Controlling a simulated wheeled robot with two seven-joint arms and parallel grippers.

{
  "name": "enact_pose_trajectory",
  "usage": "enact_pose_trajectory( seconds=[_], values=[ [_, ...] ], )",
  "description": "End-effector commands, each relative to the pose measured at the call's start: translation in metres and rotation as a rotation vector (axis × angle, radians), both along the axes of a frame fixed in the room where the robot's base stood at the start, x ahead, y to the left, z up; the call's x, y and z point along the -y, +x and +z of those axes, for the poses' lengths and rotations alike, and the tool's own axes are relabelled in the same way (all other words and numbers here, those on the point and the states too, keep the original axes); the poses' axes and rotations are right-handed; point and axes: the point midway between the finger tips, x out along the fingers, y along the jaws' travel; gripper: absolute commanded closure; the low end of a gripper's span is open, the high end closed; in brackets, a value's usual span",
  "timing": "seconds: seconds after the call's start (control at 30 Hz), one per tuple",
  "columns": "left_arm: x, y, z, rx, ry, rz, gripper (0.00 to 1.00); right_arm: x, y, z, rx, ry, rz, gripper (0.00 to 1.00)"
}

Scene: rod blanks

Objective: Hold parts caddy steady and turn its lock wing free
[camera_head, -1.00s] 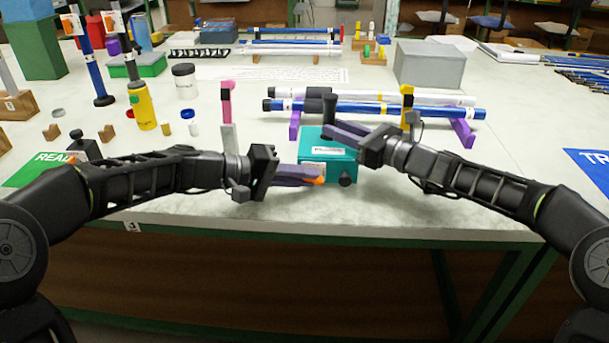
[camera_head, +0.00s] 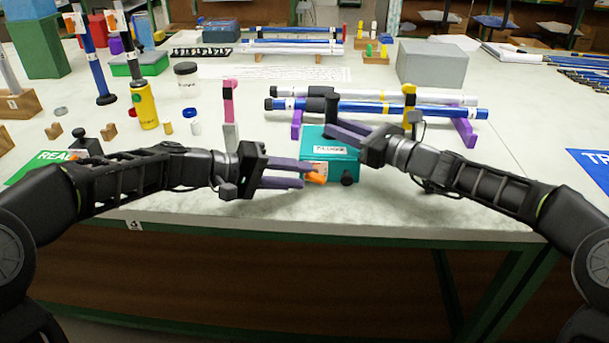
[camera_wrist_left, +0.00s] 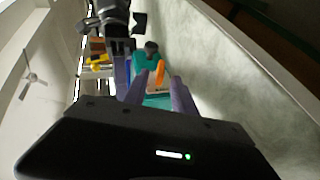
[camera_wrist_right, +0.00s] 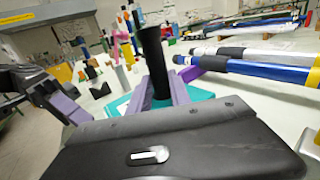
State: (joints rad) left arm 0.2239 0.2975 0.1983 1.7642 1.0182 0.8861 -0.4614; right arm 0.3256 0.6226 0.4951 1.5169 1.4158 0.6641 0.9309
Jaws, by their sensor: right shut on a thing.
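The parts caddy is a teal box (camera_head: 343,173) with a white label, standing near the table's front edge. A black upright handle (camera_head: 332,108) rises from its back left; my right gripper (camera_head: 335,127) is shut on it, and the right wrist view shows the handle (camera_wrist_right: 152,62) between the fingers. The orange lock wing (camera_head: 318,176) is on the caddy's front left. My left gripper (camera_head: 304,174) is open, its two purple fingers apart at the wing. In the left wrist view the wing (camera_wrist_left: 160,72) shows between and beyond the fingertips. Contact cannot be told.
A black knob (camera_head: 347,178) is on the caddy's front right. Behind the caddy, blue and white rods (camera_head: 400,108) lie on purple supports. A pink-and-white post (camera_head: 229,110) stands behind my left gripper. The table front to the right is clear.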

Motion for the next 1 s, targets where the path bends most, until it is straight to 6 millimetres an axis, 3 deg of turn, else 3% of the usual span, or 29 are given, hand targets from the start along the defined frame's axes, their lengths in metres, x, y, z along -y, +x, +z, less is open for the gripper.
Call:
enact_pose_trajectory(
  seconds=[0.2, 0.43, 0.83, 1.0],
  values=[
    [-0.040, -0.017, 0.016, 0.001, 0.001, 0.004, 0.68, 0.000, 0.000, 0.000, 0.000, 0.000, 0.000, 1.00],
    [-0.072, -0.033, 0.029, 0.000, 0.001, 0.001, 0.68, 0.000, 0.000, 0.000, 0.000, 0.000, 0.000, 1.00],
    [-0.080, -0.038, 0.032, -0.001, 0.000, -0.002, 0.68, 0.000, 0.000, 0.000, 0.000, 0.000, 0.000, 1.00],
    [-0.074, -0.039, 0.035, 0.004, -0.001, -0.014, 0.81, 0.000, 0.000, 0.000, 0.000, 0.000, 0.000, 1.00]
  ],
)
